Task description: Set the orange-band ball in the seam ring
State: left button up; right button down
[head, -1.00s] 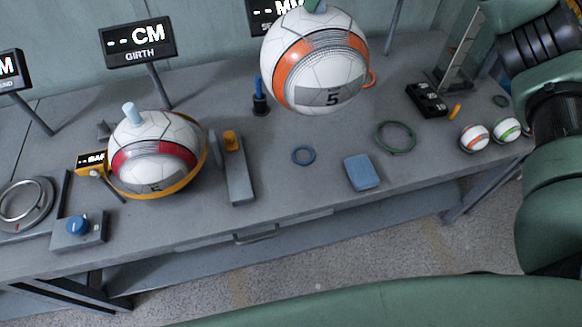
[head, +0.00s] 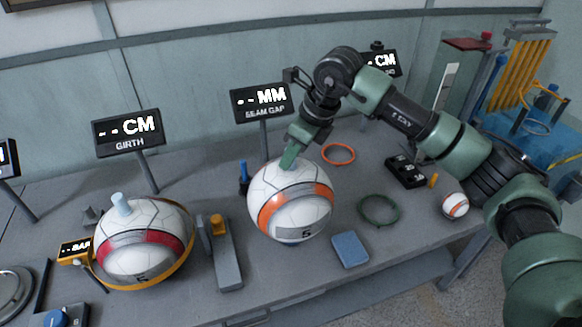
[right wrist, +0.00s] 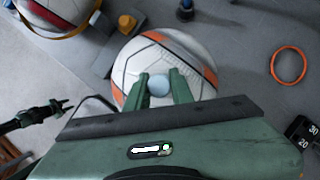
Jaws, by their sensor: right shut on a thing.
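The orange-band ball (head: 292,212), white with an orange band and a grey panel marked 5, is upright on or just above the grey table. It shows from above in the right wrist view (right wrist: 185,55). My right gripper (head: 288,158) is above it, shut on the pale blue knob (right wrist: 158,85) at its top. The blue ring seen earlier on the table, likely the seam ring, is hidden behind or beneath the ball, so I cannot tell whether the ball rests in it. A SEAM GAP display (head: 262,103) stands behind.
A red-band ball (head: 143,262) sits in a yellow hoop at left, beside a grey block with a yellow knob (head: 222,260). A blue pad (head: 350,249), green ring (head: 378,210), orange ring (head: 338,154) and small ball (head: 455,205) lie to the right.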

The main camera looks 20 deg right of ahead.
aim_at(293, 168)
notch_tip(293, 168, down, 4)
jog(key=shift+r+p, duration=0.1)
jog(key=shift+p, duration=0.25)
jog(key=shift+f+b, duration=0.35)
jog(key=shift+f, duration=0.05)
jog(key=c, duration=1.2)
grip_release()
jog(key=shift+c, duration=0.2)
jog(key=shift+s, duration=0.1)
